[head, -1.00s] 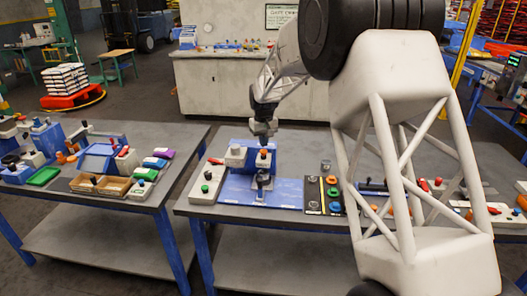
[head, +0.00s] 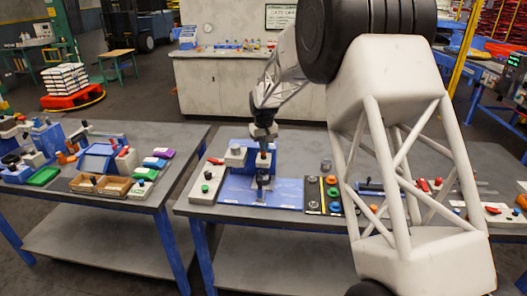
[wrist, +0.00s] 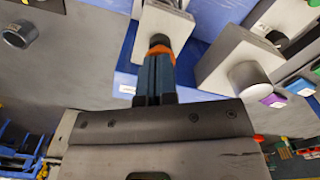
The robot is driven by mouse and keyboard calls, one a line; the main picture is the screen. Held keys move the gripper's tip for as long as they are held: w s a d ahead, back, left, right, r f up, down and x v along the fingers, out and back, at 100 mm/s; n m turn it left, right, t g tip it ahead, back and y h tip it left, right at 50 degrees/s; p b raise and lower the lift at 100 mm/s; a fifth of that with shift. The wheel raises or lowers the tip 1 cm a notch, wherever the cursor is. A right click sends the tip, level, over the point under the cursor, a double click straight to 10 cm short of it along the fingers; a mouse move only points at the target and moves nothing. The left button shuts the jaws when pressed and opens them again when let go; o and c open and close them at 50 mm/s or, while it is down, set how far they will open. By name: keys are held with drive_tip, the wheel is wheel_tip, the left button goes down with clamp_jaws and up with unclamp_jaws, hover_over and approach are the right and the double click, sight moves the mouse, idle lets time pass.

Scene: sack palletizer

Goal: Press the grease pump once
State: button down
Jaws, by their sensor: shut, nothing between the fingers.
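The grease pump stands on a blue base plate (head: 235,192) on the right-hand table. It shows a grey block (head: 237,154), a dark upright part (head: 264,181) and an orange-collared plunger, which shows in the wrist view (wrist: 159,49) with a dark centre. My gripper (head: 264,148) points down over the plunger, with its blue fingers shut and nothing between them. In the wrist view the fingertips (wrist: 158,58) line up with the orange collar and partly cover it. I cannot tell whether they touch it.
Left of the plate is a panel (head: 207,183) with red and green controls. Right of it is a dark strip (head: 324,196) with coloured buttons. A grey cylinder (wrist: 248,80) on a block stands beside my fingers. The left table (head: 100,205) holds more fixtures.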

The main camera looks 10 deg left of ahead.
drive_tip(key=shift+f, duration=0.7)
idle(0.6)
drive_tip(key=shift+r, duration=1.3)
drive_tip(key=shift+r, duration=0.1)
wheel_tip(320, 180, up, 7)
idle(1.1)
